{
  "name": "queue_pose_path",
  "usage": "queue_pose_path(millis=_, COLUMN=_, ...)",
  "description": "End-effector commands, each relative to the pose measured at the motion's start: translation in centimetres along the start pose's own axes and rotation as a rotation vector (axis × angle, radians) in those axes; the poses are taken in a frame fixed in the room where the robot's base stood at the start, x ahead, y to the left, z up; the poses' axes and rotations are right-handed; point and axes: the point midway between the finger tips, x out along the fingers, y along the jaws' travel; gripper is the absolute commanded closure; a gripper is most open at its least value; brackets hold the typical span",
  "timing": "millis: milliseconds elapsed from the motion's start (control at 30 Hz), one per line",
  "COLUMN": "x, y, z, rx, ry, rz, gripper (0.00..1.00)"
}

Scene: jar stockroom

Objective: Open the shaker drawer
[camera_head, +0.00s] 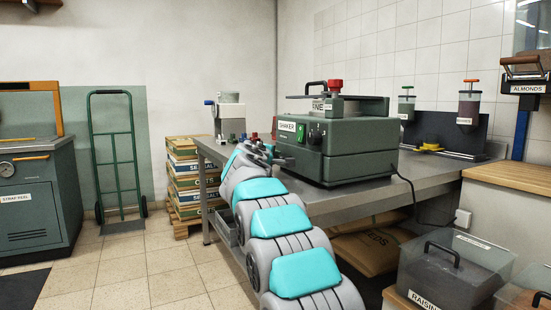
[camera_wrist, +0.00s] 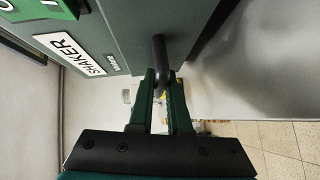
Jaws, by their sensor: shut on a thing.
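The shaker (camera_head: 345,150) is a dark green machine on the steel bench, with a SHAKER label, a green switch and a red knob on top. Its front also fills the upper left of the wrist view (camera_wrist: 115,35). A dark bar handle (camera_wrist: 159,55) sticks out from the lower front, where the shaker drawer is. My gripper (camera_wrist: 161,85) has its two green fingers on either side of this handle and is shut on it. In the head view my gripper (camera_head: 272,157) is at the shaker's front, partly hidden by my arm. I see no clear gap around the drawer.
The steel bench (camera_head: 325,197) runs beneath the shaker. A smaller grey machine (camera_head: 231,118) stands at its far end. The tiled floor (camera_head: 130,265) at left is clear.

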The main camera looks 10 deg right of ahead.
Motion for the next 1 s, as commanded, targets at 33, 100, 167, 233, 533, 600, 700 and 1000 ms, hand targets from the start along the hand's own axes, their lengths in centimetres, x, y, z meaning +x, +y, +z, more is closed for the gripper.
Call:
queue_pose_path(millis=33, x=0.1, y=-0.1, z=0.0, rx=0.0, ry=-0.001, rz=-0.002, gripper=1.0)
queue_pose_path(millis=100, x=0.1, y=-0.1, z=0.0, rx=0.0, ry=-0.001, rz=-0.002, gripper=1.0)
queue_pose_path(millis=167, x=0.1, y=-0.1, z=0.0, rx=0.0, ry=-0.001, rz=-0.002, gripper=1.0)
queue_pose_path(millis=233, x=0.0, y=-0.2, z=0.0, rx=0.0, ry=-0.001, rz=-0.002, gripper=1.0)
queue_pose_path(millis=533, x=-3.9, y=-1.2, z=-4.0, rx=-0.003, ry=0.003, rz=0.001, gripper=1.0)
queue_pose_path(millis=600, x=-5.3, y=-1.6, z=-5.4, rx=-0.003, ry=0.0, rz=0.0, gripper=1.0)
queue_pose_path(millis=700, x=-7.2, y=-2.1, z=-7.3, rx=-0.003, ry=0.002, rz=0.0, gripper=1.0)
queue_pose_path(millis=1000, x=-9.9, y=-2.9, z=-10.0, rx=0.001, ry=0.002, rz=-0.002, gripper=1.0)
